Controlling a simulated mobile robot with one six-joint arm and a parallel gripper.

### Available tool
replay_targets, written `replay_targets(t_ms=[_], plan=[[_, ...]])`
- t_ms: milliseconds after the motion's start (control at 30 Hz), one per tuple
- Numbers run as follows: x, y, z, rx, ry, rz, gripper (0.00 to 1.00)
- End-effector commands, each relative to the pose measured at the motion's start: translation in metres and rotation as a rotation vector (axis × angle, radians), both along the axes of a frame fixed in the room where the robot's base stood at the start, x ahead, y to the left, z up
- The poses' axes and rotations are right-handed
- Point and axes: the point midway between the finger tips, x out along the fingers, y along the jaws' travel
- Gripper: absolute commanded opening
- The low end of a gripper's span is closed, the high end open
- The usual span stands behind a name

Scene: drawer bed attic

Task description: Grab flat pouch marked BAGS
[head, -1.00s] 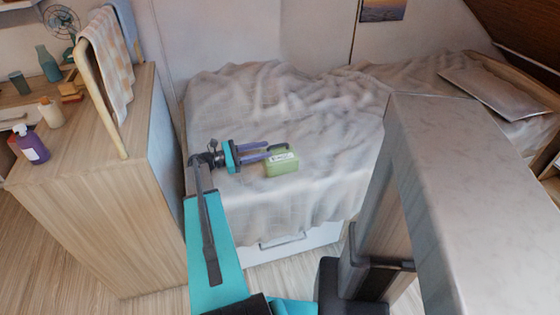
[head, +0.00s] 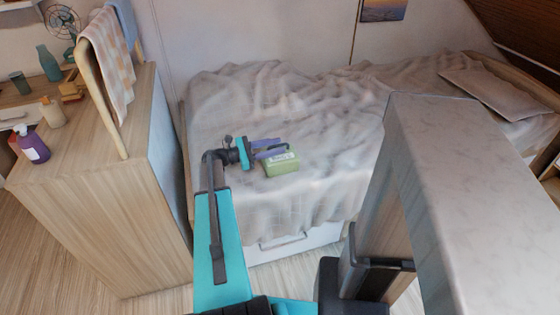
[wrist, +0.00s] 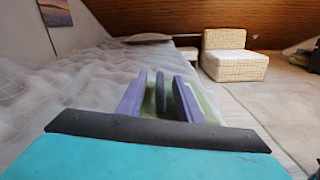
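A green pouch (head: 282,167) with a pale label and a dark handle on top lies on the bed's near part in the head view. Its label is too small to read. My gripper (head: 276,148) is over the pouch from the left, with its purple fingers level with the handle. In the wrist view my gripper (wrist: 160,100) has its two fingers apart. The dark handle (wrist: 160,92) stands between them, with visible gaps on both sides.
The bed (head: 330,120) has a rumpled pale cover and a pillow (head: 498,92) at the far right. A wooden cabinet (head: 100,185) with a towel rail stands on the left. A marble-topped block (head: 440,150) stands at right. The cover around the pouch is clear.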

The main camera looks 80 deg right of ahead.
Motion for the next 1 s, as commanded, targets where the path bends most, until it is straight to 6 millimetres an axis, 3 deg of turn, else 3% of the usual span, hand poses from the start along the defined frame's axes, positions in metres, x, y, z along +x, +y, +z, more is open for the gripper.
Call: replay_targets(t_ms=[233,433,1000], plan=[[-0.0009,0.0000,0.0000,0.000,0.000,-0.002,0.33],[-0.0008,0.0001,0.0000,0.000,0.000,-0.002,0.00],[-0.0006,0.0002,0.0058,-0.001,0.000,-0.001,0.00]])
